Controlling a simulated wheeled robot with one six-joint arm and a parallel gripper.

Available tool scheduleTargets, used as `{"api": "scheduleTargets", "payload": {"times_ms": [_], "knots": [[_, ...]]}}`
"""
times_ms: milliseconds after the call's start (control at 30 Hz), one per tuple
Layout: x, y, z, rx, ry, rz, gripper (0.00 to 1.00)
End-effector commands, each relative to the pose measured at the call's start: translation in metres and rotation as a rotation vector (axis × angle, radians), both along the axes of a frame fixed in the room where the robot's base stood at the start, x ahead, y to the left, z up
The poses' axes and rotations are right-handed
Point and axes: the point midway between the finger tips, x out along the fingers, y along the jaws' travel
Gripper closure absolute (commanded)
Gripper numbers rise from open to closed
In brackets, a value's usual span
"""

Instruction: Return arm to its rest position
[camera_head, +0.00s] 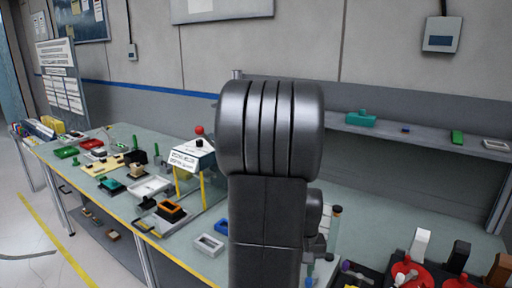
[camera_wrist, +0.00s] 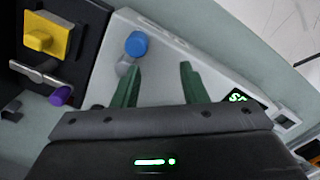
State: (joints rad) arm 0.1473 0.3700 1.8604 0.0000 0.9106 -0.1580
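In the wrist view my gripper (camera_wrist: 158,85) is open. Its two green fingers stand apart with nothing held between them. Beneath and beyond them is a white panel (camera_wrist: 165,62) with a blue round knob (camera_wrist: 138,44) near the left finger and a green-lit display (camera_wrist: 238,97) right of the right finger. I cannot tell whether a finger touches the panel. In the head view my dark arm fills the middle and hides part of the bench; my gripper does not show clearly there.
In the wrist view, a dark module with a yellow block (camera_wrist: 50,35) and a purple knob (camera_wrist: 61,96) is at left. In the head view, the long bench (camera_head: 120,207) carries several trays and parts. A shelf (camera_head: 418,132) runs behind; red parts (camera_head: 408,271) lie at lower right.

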Motion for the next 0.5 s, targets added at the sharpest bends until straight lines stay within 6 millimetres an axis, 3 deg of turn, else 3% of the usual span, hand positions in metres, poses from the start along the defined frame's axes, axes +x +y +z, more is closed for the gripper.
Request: {"api": "scheduleTargets", "payload": {"times_ms": [500], "knots": [[0.017,-0.004,0.001,0.000,0.001,-0.423,0.61]]}}
